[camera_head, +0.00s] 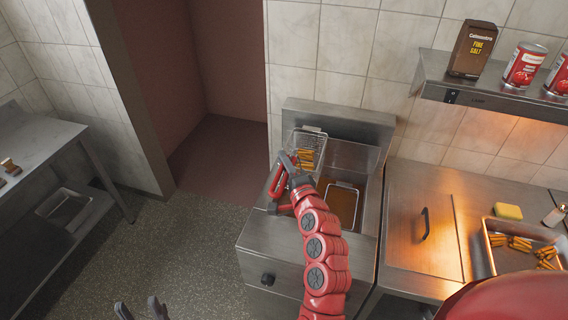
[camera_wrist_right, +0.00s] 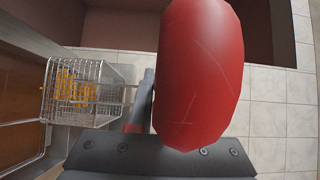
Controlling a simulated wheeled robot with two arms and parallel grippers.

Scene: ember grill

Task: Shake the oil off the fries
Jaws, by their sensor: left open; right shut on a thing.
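The wire fry basket (camera_head: 309,142) holds golden fries (camera_head: 306,158) at the back left of the steel fryer (camera_head: 262,248). My right gripper (camera_head: 281,180) is shut on the basket's handle, in front of the basket. In the right wrist view the basket (camera_wrist_right: 112,75) hangs with the fries (camera_wrist_right: 72,86) inside, beside the brown oil (camera_wrist_right: 18,130). A large red shape there hides the grip itself. The height of the basket over the oil is hard to tell. My left gripper (camera_head: 140,310) is open and empty at the bottom edge, over the floor.
A second wire basket (camera_head: 357,190) sits in the fryer's right part, over brown oil. A metal tray (camera_head: 489,252) with fries, a yellow sponge (camera_head: 508,212) and a hatch handle (camera_head: 425,224) are on the right counter. A shelf (camera_head: 490,96) with a salt box and cans hangs above.

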